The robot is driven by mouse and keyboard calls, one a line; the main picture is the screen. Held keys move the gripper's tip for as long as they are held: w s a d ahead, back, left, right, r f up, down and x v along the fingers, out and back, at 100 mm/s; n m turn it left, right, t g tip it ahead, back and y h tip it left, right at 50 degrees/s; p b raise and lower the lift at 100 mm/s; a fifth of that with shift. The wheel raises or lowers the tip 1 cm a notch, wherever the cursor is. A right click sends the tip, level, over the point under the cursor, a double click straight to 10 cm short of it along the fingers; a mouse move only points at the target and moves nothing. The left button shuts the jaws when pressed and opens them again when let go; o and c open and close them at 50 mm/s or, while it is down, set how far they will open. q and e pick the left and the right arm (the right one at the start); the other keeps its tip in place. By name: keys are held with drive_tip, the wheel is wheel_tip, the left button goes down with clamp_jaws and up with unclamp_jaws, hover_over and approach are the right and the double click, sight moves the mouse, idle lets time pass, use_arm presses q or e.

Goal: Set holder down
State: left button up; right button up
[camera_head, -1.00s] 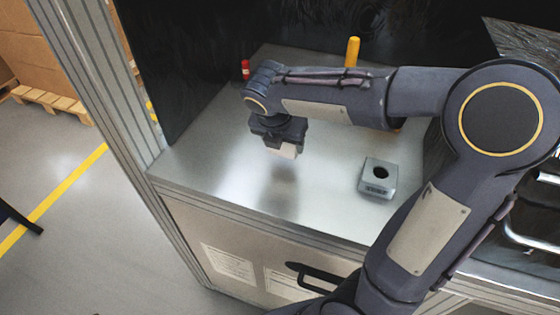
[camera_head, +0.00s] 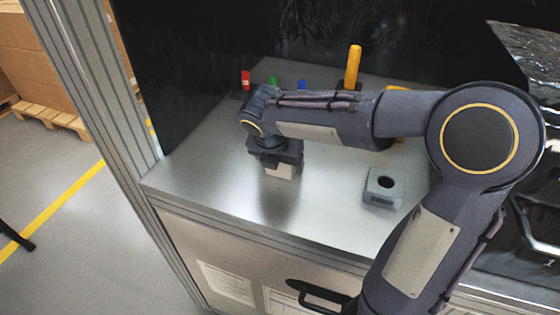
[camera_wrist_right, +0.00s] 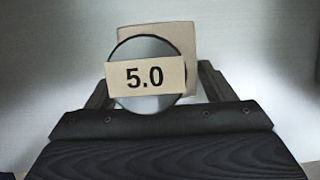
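The holder is a pale beige block (camera_head: 281,170) under my right gripper (camera_head: 277,160) in the head view. In the wrist view the holder (camera_wrist_right: 187,48) shows a square beige body, with a round grey disc and a label reading "5.0" in front. The fingers of my right gripper (camera_wrist_right: 155,88) stand on both sides of it and appear shut on it. The holder is low over the steel table (camera_head: 225,180); I cannot tell whether it touches. My left gripper is not in view.
A grey machined housing (camera_head: 383,188) with a round hole stands right of the holder. Red (camera_head: 245,79), green (camera_head: 273,80) and blue (camera_head: 301,85) items and a yellow handle (camera_head: 352,66) stand at the back. The table's front left is clear.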

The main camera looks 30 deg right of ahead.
drive_tip(key=shift+o, duration=0.4)
drive_tip(key=shift+r, duration=0.1)
drive_tip(key=shift+r, duration=0.25)
drive_tip(key=v, duration=1.1)
drive_tip(key=shift+a+r+p, duration=0.15)
drive_tip(key=shift+r+p, duration=0.15)
drive_tip(key=shift+p, duration=0.1)
drive_tip(key=shift+s+f, duration=0.1)
drive_tip(key=shift+s, duration=0.05)
